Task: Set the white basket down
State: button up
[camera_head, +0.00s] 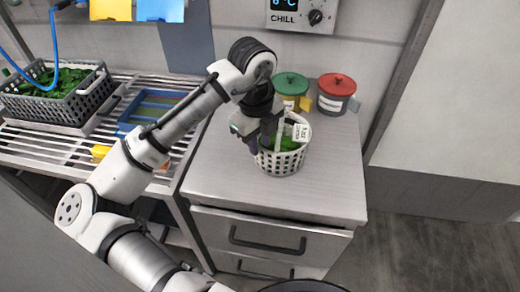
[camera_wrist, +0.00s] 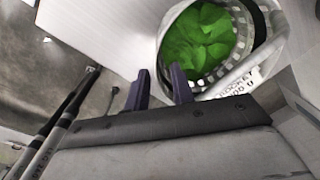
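The white basket (camera_head: 283,163) is a round, perforated tub with green leaves inside and a raised handle with a printed label. It appears upright on the grey counter top (camera_head: 225,165). In the wrist view the basket (camera_wrist: 202,85) is at the upper right, with its labelled handle (camera_wrist: 250,75) on its right. My gripper (camera_head: 260,141) is at the basket's left side in the head view, partly covering it. Whether a finger touches the basket is unclear.
A green-lidded canister (camera_head: 291,84) and a red-lidded canister (camera_head: 336,92) stand behind the basket. A grey crate of greens (camera_head: 90,97) and a blue tray (camera_head: 130,118) are on the slatted rack at left. The counter's front right is clear.

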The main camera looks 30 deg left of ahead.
notch_tip(320, 180, up, 8)
jog(key=shift+s+r+b, duration=0.25)
jog(key=shift+s+b, duration=0.05)
jog(key=shift+s+a+f, duration=0.1)
dwell(0.4)
